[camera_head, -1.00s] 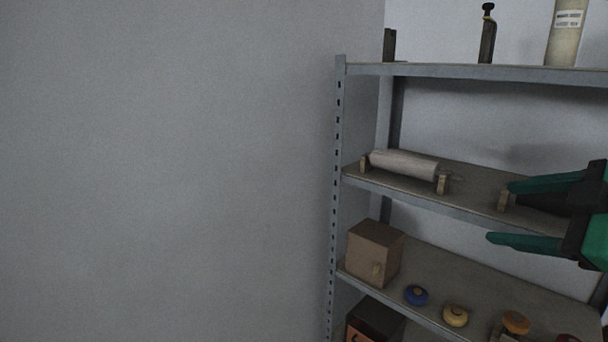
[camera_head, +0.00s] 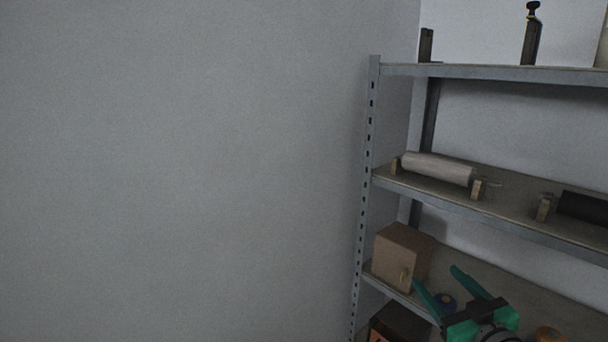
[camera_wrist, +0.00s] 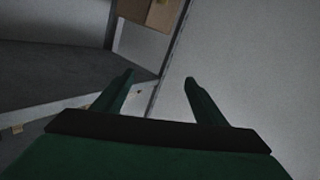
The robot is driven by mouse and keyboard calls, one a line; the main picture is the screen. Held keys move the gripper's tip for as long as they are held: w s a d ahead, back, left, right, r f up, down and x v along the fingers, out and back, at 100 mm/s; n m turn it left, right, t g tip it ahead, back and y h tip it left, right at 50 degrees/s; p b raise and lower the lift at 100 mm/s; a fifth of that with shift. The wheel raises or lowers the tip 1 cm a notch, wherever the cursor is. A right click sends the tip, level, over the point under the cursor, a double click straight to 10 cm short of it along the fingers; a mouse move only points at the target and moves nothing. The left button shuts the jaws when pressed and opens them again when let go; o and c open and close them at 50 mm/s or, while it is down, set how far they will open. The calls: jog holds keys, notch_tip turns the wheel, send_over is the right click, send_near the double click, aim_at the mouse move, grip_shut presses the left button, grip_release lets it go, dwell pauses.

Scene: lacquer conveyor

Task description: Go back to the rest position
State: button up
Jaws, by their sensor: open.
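My gripper (camera_head: 437,276) is green with a dark palm and shows at the lower right of the head view, in front of the shelf rack. Its two fingers are apart with nothing between them. In the wrist view my gripper (camera_wrist: 158,80) is also open and empty, its fingers pointing toward the shelf edge and the plain wall.
A metal shelf rack (camera_head: 366,185) stands at the right. It holds a pale roll (camera_head: 438,168) on wooden stands, a dark roll (camera_head: 583,207), a brown box (camera_head: 402,256) and a dark upright tool (camera_head: 531,38). The left side is bare grey wall (camera_head: 180,170).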

jog(key=s+a+f+m+h, duration=0.1)
jog(key=a+f+m, duration=0.3)
jog(key=f, duration=0.5)
jog(key=s+a+f+m+h, duration=0.1)
jog(key=a+f, duration=0.5)
jog(key=f, duration=0.3)
jog(key=s+a+f+m+h, duration=0.2)
jog(key=s+a+f, duration=0.6)
jog(key=f, duration=0.2)
jog(key=s+a+f+g, duration=0.1)
jog(key=s+a+f, duration=0.25)
jog(key=s, duration=0.45)
jog(key=s+a+f+g, duration=0.1)
jog(key=s+a+f, duration=0.25)
jog(key=s, duration=0.35)
jog(key=s+a+r+n, duration=0.1)
jog(key=s+a+r, duration=0.1)
jog(key=s, duration=0.6)
jog(key=s+a+r+n+y, duration=0.1)
jog(key=s+a+r+n, duration=0.1)
jog(key=s, duration=0.7)
jog(key=shift+a+r+y, duration=0.25)
jog(key=shift+a+y, duration=0.05)
jog(key=shift+a, duration=0.05)
